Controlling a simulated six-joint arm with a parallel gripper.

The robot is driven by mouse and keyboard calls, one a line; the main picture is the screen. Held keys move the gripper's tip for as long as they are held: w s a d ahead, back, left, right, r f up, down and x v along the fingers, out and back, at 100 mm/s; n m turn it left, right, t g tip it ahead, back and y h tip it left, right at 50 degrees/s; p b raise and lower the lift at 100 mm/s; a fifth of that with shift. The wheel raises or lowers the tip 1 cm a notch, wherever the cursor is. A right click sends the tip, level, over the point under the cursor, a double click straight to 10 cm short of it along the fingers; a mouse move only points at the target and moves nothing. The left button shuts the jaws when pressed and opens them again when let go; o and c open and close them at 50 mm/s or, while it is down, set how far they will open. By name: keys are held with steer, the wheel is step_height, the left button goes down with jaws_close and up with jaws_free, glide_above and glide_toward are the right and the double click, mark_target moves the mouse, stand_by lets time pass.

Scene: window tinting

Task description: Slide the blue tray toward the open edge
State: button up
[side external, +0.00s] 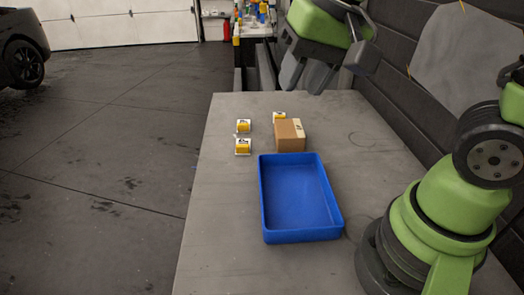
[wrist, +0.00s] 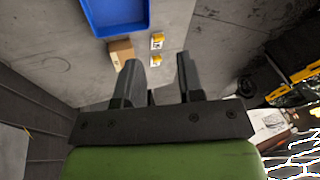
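The blue tray (side external: 300,195) is a shallow, empty rectangular tray lying flat on the grey table (side external: 225,225). In the wrist view the tray (wrist: 118,14) shows at the top, cut off by the frame edge. My gripper (side external: 305,76) is raised above the far end of the table, well apart from the tray. In the wrist view the two dark fingers of my gripper (wrist: 158,75) stand apart with nothing held between them.
A brown cardboard box (side external: 289,136) stands just beyond the tray's far side. Several small yellow-and-white boxes (side external: 243,146) sit near it. A dark panelled wall (side external: 400,115) runs along the right. The table's left edge borders open floor (side external: 120,140), and the tabletop left of the tray is clear.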

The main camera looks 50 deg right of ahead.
steer(key=w+f+m+g, duration=0.1)
steer(key=w+f+g, duration=0.1)
steer(key=w+f, duration=0.3)
steer(key=m+g+h, duration=0.1)
steer(key=g, duration=0.1)
glide_toward(261, 186)
steer(key=shift+s+a, duration=0.1)
steer(key=shift+a, duration=0.05)
steer(key=shift+f+m, duration=0.3)
steer(key=shift+f, duration=0.05)
step_height(261, 186, down, 10)
steer(key=shift+r, duration=0.1)
steer(key=shift+c, duration=0.2)
jaws_close()
